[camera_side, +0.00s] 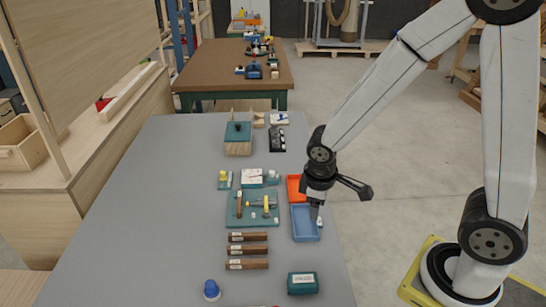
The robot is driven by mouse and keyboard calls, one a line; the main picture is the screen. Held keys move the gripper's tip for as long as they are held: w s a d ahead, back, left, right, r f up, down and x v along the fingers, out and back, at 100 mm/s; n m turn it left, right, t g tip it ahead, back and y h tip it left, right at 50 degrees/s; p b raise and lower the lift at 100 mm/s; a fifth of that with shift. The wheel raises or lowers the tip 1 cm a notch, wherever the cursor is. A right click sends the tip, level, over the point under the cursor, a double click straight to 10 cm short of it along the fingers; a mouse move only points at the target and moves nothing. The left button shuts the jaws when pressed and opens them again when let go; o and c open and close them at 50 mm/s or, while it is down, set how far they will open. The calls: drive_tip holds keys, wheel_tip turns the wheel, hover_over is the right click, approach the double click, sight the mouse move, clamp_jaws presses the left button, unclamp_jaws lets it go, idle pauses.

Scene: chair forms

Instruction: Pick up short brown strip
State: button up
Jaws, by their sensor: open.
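Several brown strips lie on the grey table in the side view. Three lie crosswise, one below another in the picture: an upper strip (248,237), a middle strip (247,250) and a lower strip (246,264). Each has a pale label at its left end. They look close in length, and I cannot tell which is the short one. A smaller brown piece (239,203) lies lengthwise on the teal board. My gripper (315,212) points down over the blue tray, to the right of the strips. It is open and holds nothing that I can see.
The blue tray (300,235) has a small white item (319,222) at its right side. An orange tray (294,188) adjoins it behind. The teal board (262,220) carries small tools. A teal box (302,284) and a blue-capped bottle (211,291) stand in front. The table's left side is clear.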

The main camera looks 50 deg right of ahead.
drive_tip(key=w+f+n+h, duration=0.3)
drive_tip(key=w+f+n, duration=0.1)
drive_tip(key=w+n, duration=0.15)
drive_tip(key=n+t+h, duration=0.5)
drive_tip(key=n+t, duration=0.4)
drive_tip(key=n, duration=0.8)
approach(239, 207)
drive_tip(key=shift+x, duration=1.05)
drive_tip(key=shift+g, duration=0.3)
drive_tip(key=shift+x, duration=3.9)
drive_tip(key=shift+w, duration=0.1)
drive_tip(key=shift+a+r, duration=0.1)
clamp_jaws()
